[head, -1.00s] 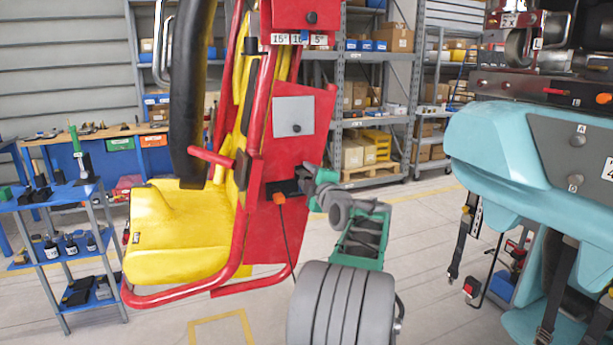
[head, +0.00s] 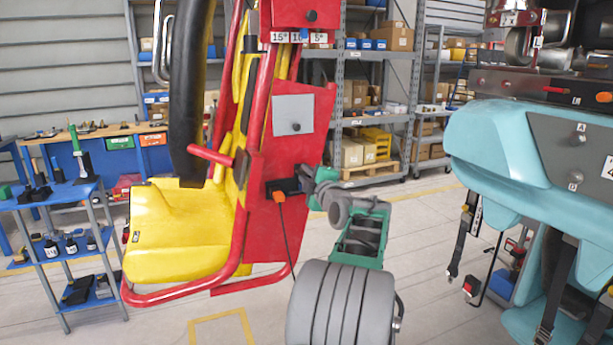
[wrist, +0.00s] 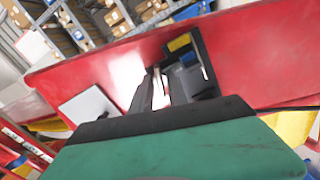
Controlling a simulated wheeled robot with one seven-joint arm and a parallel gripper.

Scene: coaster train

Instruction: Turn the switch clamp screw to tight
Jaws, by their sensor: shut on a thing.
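The black switch block (head: 283,186) is mounted on the side of the red panel (head: 298,230), with an orange part (head: 279,197) and a thin black cable hanging below. In the wrist view the dark switch housing (wrist: 193,62) with a yellow mark sits against the red panel. My gripper (head: 303,181) reaches it from the right. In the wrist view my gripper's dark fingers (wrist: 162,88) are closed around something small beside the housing. I take this to be the clamp screw, but it is mostly hidden by the fingers, and its turn position cannot be read.
A yellow seat (head: 175,225) with red tube frame and a black padded bar (head: 190,90) is at left. A teal seat shell (head: 500,150) hangs at right. A blue tool cart (head: 55,195) stands far left. Open floor (head: 430,260) lies between the seats.

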